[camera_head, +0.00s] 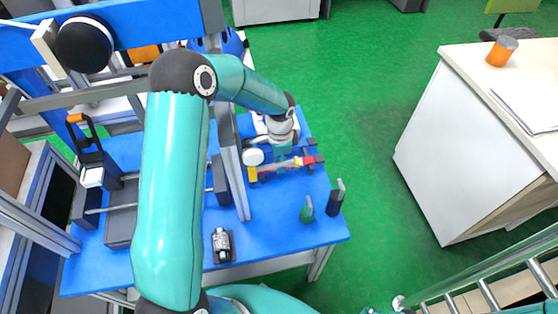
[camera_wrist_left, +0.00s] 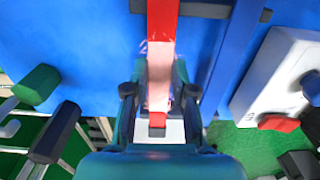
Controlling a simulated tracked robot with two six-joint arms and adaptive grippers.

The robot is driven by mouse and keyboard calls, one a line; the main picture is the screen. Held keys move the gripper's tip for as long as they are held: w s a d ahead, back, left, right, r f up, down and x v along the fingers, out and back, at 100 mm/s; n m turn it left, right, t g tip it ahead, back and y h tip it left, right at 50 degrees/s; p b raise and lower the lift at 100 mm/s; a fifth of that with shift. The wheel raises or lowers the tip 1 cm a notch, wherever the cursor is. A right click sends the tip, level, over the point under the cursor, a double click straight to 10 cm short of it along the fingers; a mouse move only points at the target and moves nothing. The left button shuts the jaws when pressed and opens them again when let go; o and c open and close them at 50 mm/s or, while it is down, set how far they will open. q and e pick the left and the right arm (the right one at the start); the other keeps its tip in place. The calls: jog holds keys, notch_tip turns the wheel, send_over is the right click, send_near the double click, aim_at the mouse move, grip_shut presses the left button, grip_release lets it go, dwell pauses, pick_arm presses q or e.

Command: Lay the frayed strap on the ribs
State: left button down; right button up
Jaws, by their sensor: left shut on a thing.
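The red strap (camera_wrist_left: 162,25) runs down the middle of the left wrist view. A pale, worn-looking stretch (camera_wrist_left: 158,85) of it lies between the fingers of my left gripper (camera_wrist_left: 157,100). My left gripper is shut on the strap; it also shows low over the blue table in the head view (camera_head: 283,156). There the strap's red part (camera_head: 299,162) shows beside the fingers. A dark bar (camera_wrist_left: 204,9), perhaps one of the ribs, crosses behind the strap. I cannot tell whether strap and bar touch. My right gripper is not in view.
A green-bodied tool (camera_head: 307,211) and a dark one (camera_head: 335,203) stand near the table's right edge. A grey upright post (camera_head: 236,175) stands left of my gripper. A small device (camera_head: 221,244) lies at the front. The blue table (camera_head: 275,225) is bare between them.

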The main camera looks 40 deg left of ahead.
pick_arm(q)
jog(key=c, duration=0.9)
grip_release()
jog(key=shift+r, duration=0.15)
notch_tip(320, 180, up, 7)
jog(key=shift+r, duration=0.2)
jog(key=shift+w+a+r, duration=0.1)
jog(key=shift+r, duration=0.1)
